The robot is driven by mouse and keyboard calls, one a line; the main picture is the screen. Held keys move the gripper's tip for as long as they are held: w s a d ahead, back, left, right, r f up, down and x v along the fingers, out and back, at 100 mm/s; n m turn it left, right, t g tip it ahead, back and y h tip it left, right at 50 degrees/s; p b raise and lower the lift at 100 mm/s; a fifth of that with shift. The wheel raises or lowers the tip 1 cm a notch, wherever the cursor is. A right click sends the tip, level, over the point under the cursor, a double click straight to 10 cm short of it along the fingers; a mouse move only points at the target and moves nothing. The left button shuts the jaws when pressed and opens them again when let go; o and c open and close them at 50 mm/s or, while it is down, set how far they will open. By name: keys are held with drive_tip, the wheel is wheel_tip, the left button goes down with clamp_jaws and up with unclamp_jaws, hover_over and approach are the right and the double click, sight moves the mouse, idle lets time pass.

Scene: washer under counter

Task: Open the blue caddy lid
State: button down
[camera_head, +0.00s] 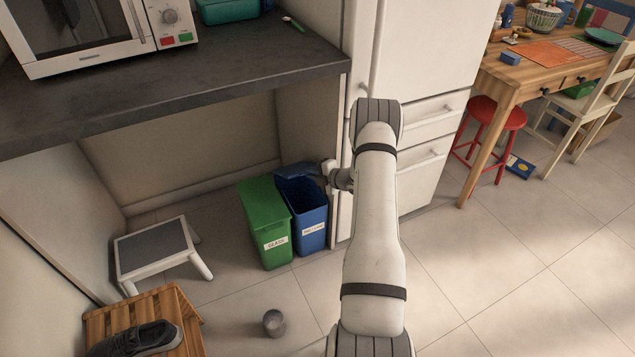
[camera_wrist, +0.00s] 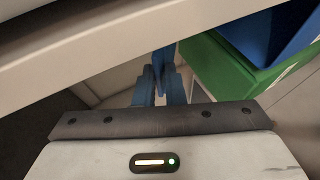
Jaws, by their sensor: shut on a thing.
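The blue caddy (camera_head: 313,229) stands on the floor under the counter, with a white label on its front. Its top is open and the dark inside shows. Its blue lid (camera_head: 293,171) is raised at the back of the caddy. My gripper (camera_head: 326,168) is at the lid's right side, partly hidden by my wrist. In the wrist view my gripper (camera_wrist: 160,88) is shut on a thin blue part, which looks like the lid (camera_wrist: 161,56). The blue caddy's body (camera_wrist: 262,32) shows at upper right there.
A green caddy (camera_head: 264,220) stands touching or close to the blue one on its left. The white cabinet (camera_head: 415,60) is close on the right and the counter (camera_head: 190,82) hangs above. A step stool (camera_head: 152,250) and a grey cup (camera_head: 273,322) are on the floor.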

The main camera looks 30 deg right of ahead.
drive_tip(key=shift+w+r, duration=0.85)
drive_tip(key=shift+r, duration=0.25)
drive_tip(key=c, duration=1.6)
unclamp_jaws()
drive_tip(key=shift+s+f, duration=0.1)
drive_tip(key=shift+s, duration=0.1)
